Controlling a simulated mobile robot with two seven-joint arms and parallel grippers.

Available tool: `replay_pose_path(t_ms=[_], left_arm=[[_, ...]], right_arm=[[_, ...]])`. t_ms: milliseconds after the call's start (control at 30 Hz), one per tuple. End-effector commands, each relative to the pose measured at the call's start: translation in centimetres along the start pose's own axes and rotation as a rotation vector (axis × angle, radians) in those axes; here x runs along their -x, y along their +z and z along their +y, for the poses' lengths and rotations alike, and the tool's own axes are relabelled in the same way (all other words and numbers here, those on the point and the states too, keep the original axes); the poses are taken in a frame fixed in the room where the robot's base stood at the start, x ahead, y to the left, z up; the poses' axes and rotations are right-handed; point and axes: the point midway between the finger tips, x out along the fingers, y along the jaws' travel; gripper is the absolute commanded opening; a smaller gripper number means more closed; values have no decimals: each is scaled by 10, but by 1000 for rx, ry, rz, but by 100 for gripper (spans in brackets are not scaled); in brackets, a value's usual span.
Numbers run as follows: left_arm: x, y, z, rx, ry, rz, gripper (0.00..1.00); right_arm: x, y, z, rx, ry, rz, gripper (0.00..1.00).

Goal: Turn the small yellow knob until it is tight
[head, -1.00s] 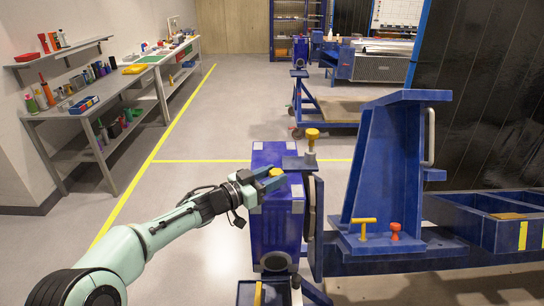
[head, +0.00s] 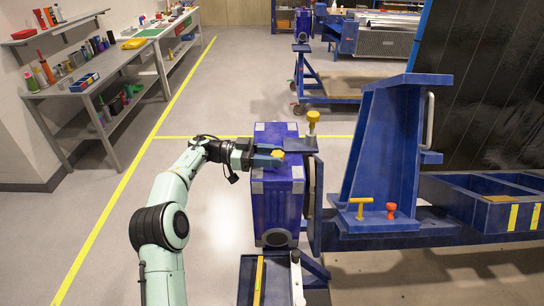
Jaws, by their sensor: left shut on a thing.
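The small yellow knob (head: 278,154) sits on top of the blue jig housing (head: 277,205), partly hidden by my gripper's fingers. My left gripper (head: 275,158) reaches in from the left, nearly level across the picture, and is shut on the small yellow knob. A taller yellow knob (head: 313,118) stands upright on a flat blue plate just right of the gripper, apart from it. My right gripper does not show.
The blue bracket (head: 385,160) rises on the right, with a yellow T-handle (head: 361,205) and a red knob (head: 391,209) at its foot. A blue tray (head: 246,285) lies below the housing. A grey workbench (head: 95,90) stands left; the floor between is clear.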

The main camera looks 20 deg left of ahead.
Motion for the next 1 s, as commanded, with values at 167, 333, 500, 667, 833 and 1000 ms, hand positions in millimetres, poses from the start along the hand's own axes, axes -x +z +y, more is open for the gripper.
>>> replay_pose_path(t_ms=[167,333,500,667,833,1000], left_arm=[[0,-4,-4,-8,67,9,12],[1,-5,-5,-10,114,8,12],[0,-6,-4,-12,144,5,12],[0,-6,-3,-12,156,3,12],[0,-6,-3,-14,158,3,12],[0,-7,-3,-14,158,3,12]], right_arm=[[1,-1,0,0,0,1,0],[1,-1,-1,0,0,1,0],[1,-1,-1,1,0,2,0],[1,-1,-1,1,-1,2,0],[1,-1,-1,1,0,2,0],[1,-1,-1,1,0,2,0]])
